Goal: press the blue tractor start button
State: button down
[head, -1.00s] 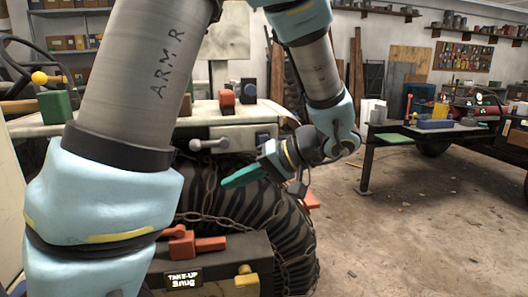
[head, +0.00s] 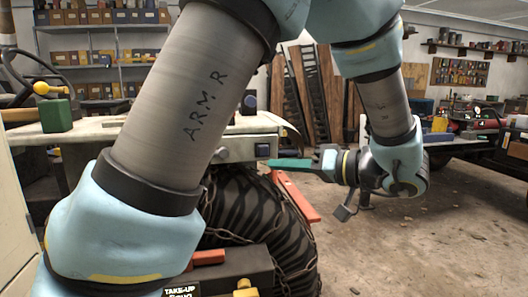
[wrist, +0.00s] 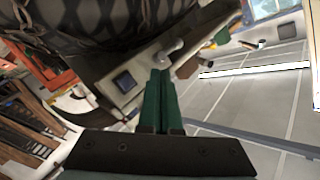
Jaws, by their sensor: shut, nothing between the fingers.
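The blue button (head: 262,150) is a dark blue square on a pale panel (head: 236,149) on the side of the tractor, above the big chained tyre (head: 250,215). In the wrist view the blue button (wrist: 124,80) sits in a dark frame, left of the fingertips. My gripper (head: 274,164) has green fingers pressed together and points left, its tips just below and right of the button in the head view. In the wrist view the shut fingers (wrist: 160,75) point toward a pale lever (wrist: 168,54) on the same panel. I cannot tell whether the tips touch anything.
A red bar (head: 300,196) lies beside the tyre. A green block (head: 55,115) stands on the pale hood at left. The concrete floor at right is open.

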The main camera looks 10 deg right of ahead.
aim_at(259, 152)
jog(key=shift+w+p, duration=0.35)
jog(key=shift+w, duration=3.7)
jog(key=shift+w+b, duration=0.35)
jog(key=shift+w, duration=0.05)
jog(key=shift+w, duration=0.5)
jog(key=shift+s+b, duration=0.7)
jog(key=shift+s, duration=0.25)
jog(key=shift+s+b, duration=0.8)
jog(key=shift+s, duration=1.7)
